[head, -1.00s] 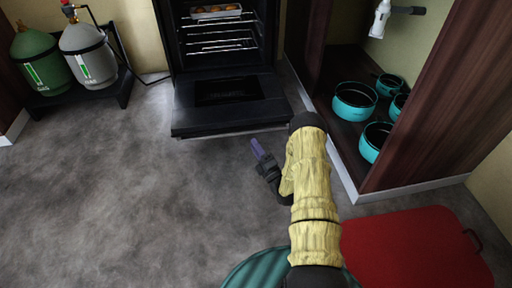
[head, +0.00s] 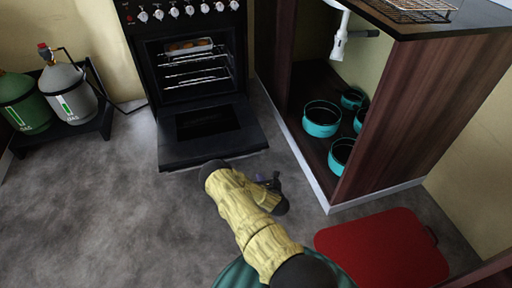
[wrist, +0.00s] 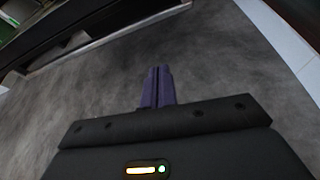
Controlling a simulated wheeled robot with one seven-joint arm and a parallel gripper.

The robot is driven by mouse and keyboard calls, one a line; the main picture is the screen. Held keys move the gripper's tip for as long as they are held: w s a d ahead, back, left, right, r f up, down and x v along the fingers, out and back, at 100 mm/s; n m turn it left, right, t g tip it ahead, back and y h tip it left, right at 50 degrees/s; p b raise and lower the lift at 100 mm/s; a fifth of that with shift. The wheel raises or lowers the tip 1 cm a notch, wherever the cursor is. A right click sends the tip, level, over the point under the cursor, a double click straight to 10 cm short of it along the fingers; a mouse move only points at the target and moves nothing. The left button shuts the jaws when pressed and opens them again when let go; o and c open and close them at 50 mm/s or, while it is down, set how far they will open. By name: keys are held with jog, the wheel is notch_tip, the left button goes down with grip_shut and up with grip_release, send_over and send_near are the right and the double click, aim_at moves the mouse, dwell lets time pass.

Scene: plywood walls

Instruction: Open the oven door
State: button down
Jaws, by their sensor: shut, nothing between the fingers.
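The black oven (head: 190,75) stands against the back wall. Its door (head: 207,130) is folded down and lies about level, low over the floor. Inside the oven are wire racks and a tray of food (head: 188,47). In the wrist view the underside or edge of the door (wrist: 110,40) shows at the upper left, apart from the fingers. My gripper (head: 262,177) is low over the floor, to the right of and nearer than the door, partly hidden by my yellow-sleeved arm. In the wrist view its purple fingers (wrist: 157,87) are together, with nothing between them.
An open cabinet with several teal pots (head: 321,119) stands to the right of the oven. A red board (head: 382,248) lies on the floor at right. Gas cylinders (head: 67,92) stand at left. The grey floor (head: 110,210) at left is clear.

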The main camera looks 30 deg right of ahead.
jog(key=shift+w+d+r+n+h, duration=0.25)
jog(key=shift+d+r, duration=0.1)
jog(key=shift+r, duration=0.25)
jog(key=shift+w+d+r+n+h, duration=0.15)
jog(key=shift+d+r+n, duration=0.15)
jog(key=shift+r, duration=0.25)
jog(key=w+d+b, duration=0.1)
jog(key=w+b, duration=0.4)
jog(key=w, duration=0.4)
jog(key=shift+d+r+b, duration=0.2)
jog(key=shift+d+b, duration=0.1)
jog(key=shift+b, duration=0.05)
jog(key=shift+w, duration=0.1)
